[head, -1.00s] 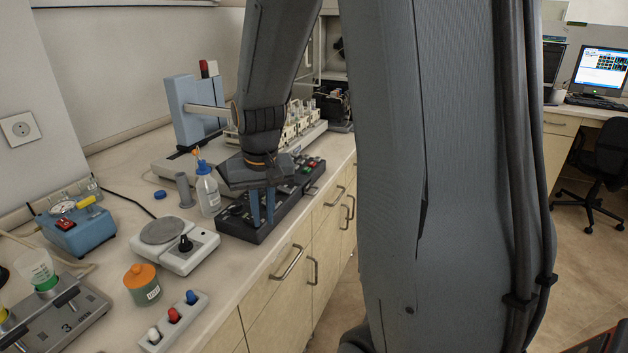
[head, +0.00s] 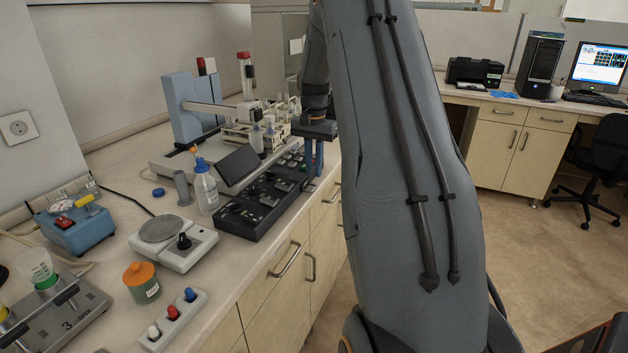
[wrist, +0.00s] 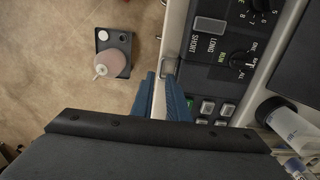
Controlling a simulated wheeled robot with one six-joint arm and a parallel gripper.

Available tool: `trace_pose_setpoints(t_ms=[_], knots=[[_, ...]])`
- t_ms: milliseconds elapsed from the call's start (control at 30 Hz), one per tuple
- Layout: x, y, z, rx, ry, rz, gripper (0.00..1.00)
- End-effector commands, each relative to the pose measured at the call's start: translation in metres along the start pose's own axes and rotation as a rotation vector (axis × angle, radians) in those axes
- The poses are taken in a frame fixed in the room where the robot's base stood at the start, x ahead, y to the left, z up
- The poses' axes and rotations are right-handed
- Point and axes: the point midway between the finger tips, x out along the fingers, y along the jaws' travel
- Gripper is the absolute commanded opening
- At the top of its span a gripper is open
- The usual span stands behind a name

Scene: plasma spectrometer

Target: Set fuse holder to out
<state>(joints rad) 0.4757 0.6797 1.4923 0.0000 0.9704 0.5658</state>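The black control panel (head: 262,205) lies along the bench's front edge, with knobs, keys and switches. I cannot tell which part is the fuse holder. My gripper (head: 315,160) points down at the panel's front edge, near its far half.

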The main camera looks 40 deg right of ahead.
Motion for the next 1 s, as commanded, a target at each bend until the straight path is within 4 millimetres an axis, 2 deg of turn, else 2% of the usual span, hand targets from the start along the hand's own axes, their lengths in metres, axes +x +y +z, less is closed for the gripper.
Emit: trace_pose_setpoints(t_ms=[200,400,700,800,1000], knots=[[0.033,0.000,0.001,-0.001,-0.002,0.001,0.14],[0.049,0.000,0.001,-0.002,0.000,0.000,0.14],[0.052,-0.001,0.001,-0.002,0.001,0.000,0.14],[0.052,-0.001,0.001,-0.002,0.001,0.000,0.00],[0.052,0.000,0.001,-0.002,0.001,-0.001,0.00]])
